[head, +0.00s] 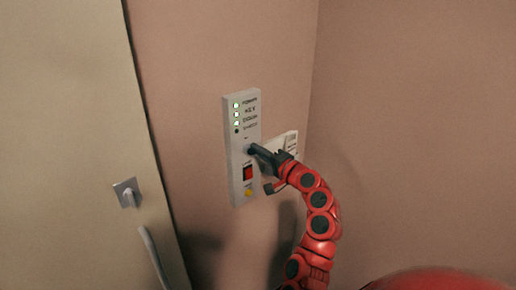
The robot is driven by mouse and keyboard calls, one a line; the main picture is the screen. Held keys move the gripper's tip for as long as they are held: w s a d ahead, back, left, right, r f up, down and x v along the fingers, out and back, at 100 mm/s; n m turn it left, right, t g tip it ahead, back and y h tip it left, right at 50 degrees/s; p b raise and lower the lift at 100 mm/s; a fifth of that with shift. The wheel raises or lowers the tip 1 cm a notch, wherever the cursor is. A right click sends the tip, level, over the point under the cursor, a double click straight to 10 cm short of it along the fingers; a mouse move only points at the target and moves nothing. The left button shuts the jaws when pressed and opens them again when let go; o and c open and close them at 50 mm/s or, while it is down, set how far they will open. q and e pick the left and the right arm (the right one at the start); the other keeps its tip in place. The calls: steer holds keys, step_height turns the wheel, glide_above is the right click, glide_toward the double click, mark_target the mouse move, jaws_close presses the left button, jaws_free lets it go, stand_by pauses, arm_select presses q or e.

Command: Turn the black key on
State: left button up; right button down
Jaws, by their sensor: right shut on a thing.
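A grey control panel (243,104) is mounted on the wall in the middle of the head view. Its upper part has a column of labelled indicator lights (236,114); the upper ones glow green-white and the lowest is dark. My right gripper (254,149) is at the panel's middle, its fingertips against the face where the black key sits. It is shut on the key, which is mostly hidden by the fingers, so its angle cannot be told. A red switch (247,173) and a yellow button (248,193) are below the gripper. My left gripper is not in view.
A second pale panel (291,141) is on the wall just behind my right gripper. A beige door (70,130) with a metal lock plate (126,192) and a handle (152,255) stands at the left. The wall corner is right of the panels.

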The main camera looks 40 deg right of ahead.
steer(key=shift+f+m+p, duration=0.2)
steer(key=shift+m+p, duration=0.25)
steer(key=shift+m, duration=0.85)
steer(key=shift+f, duration=0.1)
steer(key=c, duration=1)
jaws_free()
steer(key=shift+o, duration=0.2)
steer(key=s+d+b, duration=0.1)
steer(key=s+b, duration=0.4)
steer(key=s, duration=1.2)
steer(key=shift+s+d+b, duration=0.2)
steer(key=shift+b, duration=0.1)
